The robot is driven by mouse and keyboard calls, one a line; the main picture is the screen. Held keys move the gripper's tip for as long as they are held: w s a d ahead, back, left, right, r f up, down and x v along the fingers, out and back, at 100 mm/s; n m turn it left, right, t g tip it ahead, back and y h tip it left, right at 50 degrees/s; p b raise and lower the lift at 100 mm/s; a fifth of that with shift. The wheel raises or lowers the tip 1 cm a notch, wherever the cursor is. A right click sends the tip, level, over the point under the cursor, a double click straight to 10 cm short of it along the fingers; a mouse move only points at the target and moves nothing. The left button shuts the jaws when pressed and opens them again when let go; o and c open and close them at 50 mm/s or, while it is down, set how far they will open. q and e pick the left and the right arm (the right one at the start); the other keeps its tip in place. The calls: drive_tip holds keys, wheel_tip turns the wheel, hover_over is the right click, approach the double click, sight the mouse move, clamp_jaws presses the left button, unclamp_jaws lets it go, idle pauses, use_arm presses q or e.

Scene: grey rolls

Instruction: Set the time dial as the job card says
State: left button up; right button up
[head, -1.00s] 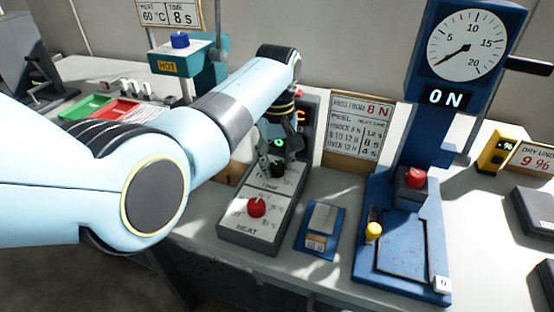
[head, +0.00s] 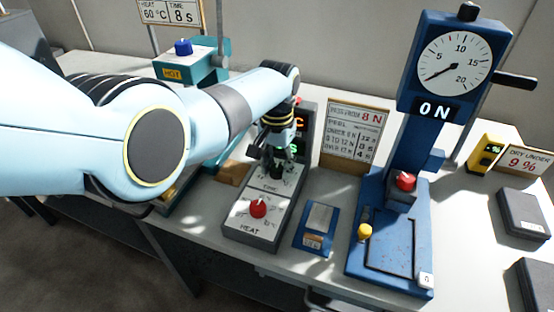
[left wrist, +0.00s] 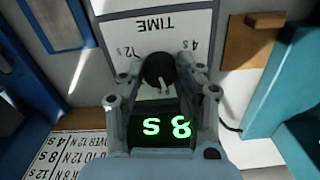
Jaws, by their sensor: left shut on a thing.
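The black time dial (left wrist: 157,70) shows upside down in the left wrist view, with its white pointer aimed down towards the display. The 12 s mark is at picture left and the 4 s mark at right. The green display (left wrist: 165,126) reads 8 s. My left gripper (left wrist: 163,82) is shut on the dial, one finger on each side. In the head view, my left gripper (head: 277,158) is over the dial (head: 276,173), which it partly hides. The card at the back left (head: 170,11) reads 60 °C and TIME 8 s. My right gripper is out of view.
The red heat dial (head: 258,208) is in front on the same control box (head: 245,232). A card headed 8 N (head: 355,130) stands behind. A blue press (head: 390,225) with a gauge (head: 455,60) stands to the right. A blue tray (head: 315,240) lies between.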

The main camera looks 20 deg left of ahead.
sight(277, 167)
use_arm(q)
drive_tip(key=shift+w+m, duration=0.1)
drive_tip(key=shift+m, duration=1)
drive_tip(key=shift+p, duration=0.3)
drive_tip(key=o, duration=1.1)
drive_tip(key=shift+o, duration=0.2)
wheel_tip(277, 167, up, 12)
